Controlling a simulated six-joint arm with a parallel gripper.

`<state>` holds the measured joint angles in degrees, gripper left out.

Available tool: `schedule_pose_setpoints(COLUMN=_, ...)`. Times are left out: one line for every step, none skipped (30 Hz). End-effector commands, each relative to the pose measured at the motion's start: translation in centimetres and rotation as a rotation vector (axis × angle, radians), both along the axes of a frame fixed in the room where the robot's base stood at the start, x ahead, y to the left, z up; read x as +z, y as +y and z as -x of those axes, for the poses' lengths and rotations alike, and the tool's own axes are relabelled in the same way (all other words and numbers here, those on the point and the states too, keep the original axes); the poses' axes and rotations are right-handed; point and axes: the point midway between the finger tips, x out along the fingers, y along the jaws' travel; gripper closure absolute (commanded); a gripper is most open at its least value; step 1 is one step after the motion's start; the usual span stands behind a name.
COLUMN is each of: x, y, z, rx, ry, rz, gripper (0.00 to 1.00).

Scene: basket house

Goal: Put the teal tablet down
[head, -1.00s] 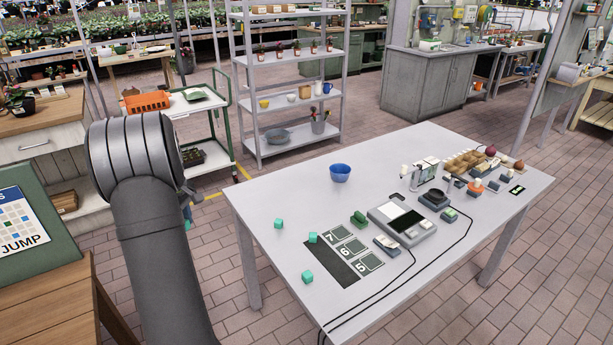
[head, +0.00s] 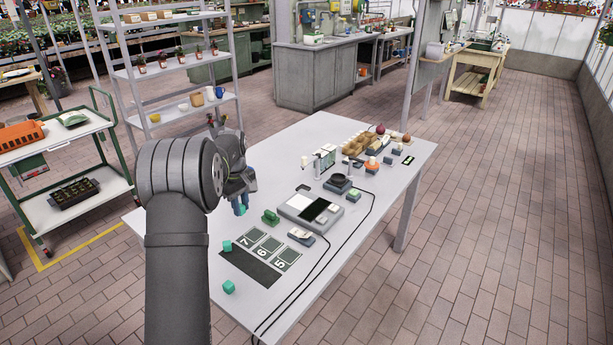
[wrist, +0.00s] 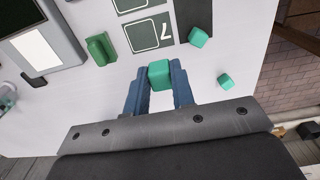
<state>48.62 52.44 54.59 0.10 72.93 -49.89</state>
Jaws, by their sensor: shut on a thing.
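My gripper (wrist: 159,88) is shut on a small teal block, the teal tablet (wrist: 159,74), which sits between its blue fingertips in the wrist view. The tablet appears above the table top, apart from other things. Beside it lie two loose teal cubes (wrist: 198,37) (wrist: 226,82). The head view shows one cube (head: 228,246) by the pad marked 7 and another (head: 229,287) near the table's edge.
A dark strip (head: 250,267) with numbered pads (head: 270,244) lies on the table. A green object (head: 271,217), a grey device (head: 309,207) and black cables (head: 335,235) are to the right. Bare white surface lies around the gripper in the wrist view.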

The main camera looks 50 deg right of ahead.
Motion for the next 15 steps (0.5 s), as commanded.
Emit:
schedule_pose_setpoints(x=0.0, y=-0.6, z=0.5, rx=-0.012, ry=-0.001, rz=0.001, gripper=0.99)
schedule_pose_setpoints(x=0.0, y=-0.8, z=0.7, rx=-0.016, ry=-0.001, rz=0.001, gripper=0.99)
schedule_pose_setpoints(x=0.0, y=-1.0, z=0.9, rx=-0.02, ry=-0.001, rz=0.001, gripper=0.99)
schedule_pose_setpoints(x=0.0, y=-1.1, z=1.0, rx=-0.022, ry=-0.001, rz=0.001, gripper=0.99)
schedule_pose_setpoints(x=0.0, y=-1.2, z=1.0, rx=-0.023, ry=-0.001, rz=0.001, gripper=0.99)
schedule_pose_setpoints(x=0.0, y=-1.2, z=1.0, rx=-0.023, ry=-0.001, rz=0.001, gripper=0.99)
schedule_pose_setpoints(x=-0.1, y=-1.1, z=0.8, rx=-0.023, ry=0.0, rz=0.0, gripper=0.99)
schedule_pose_setpoints(x=-0.3, y=-1.0, z=0.6, rx=-0.022, ry=0.0, rz=0.0, gripper=0.99)
schedule_pose_setpoints(x=-0.6, y=-0.8, z=0.2, rx=-0.02, ry=0.0, rz=0.0, gripper=0.99)
schedule_pose_setpoints(x=-0.9, y=-0.7, z=-0.3, rx=-0.02, ry=0.001, rz=-0.001, gripper=0.99)
schedule_pose_setpoints(x=-1.2, y=-0.5, z=-0.8, rx=-0.02, ry=0.001, rz=-0.001, gripper=0.99)
schedule_pose_setpoints(x=-1.7, y=-0.2, z=-1.6, rx=-0.019, ry=0.001, rz=-0.001, gripper=0.99)
schedule_pose_setpoints(x=-2.1, y=0.1, z=-2.3, rx=-0.018, ry=0.001, rz=-0.001, gripper=0.99)
schedule_pose_setpoints(x=-2.6, y=0.3, z=-2.9, rx=-0.018, ry=0.002, rz=-0.002, gripper=0.99)
schedule_pose_setpoints(x=-3.1, y=0.6, z=-3.8, rx=-0.018, ry=0.001, rz=-0.001, gripper=0.99)
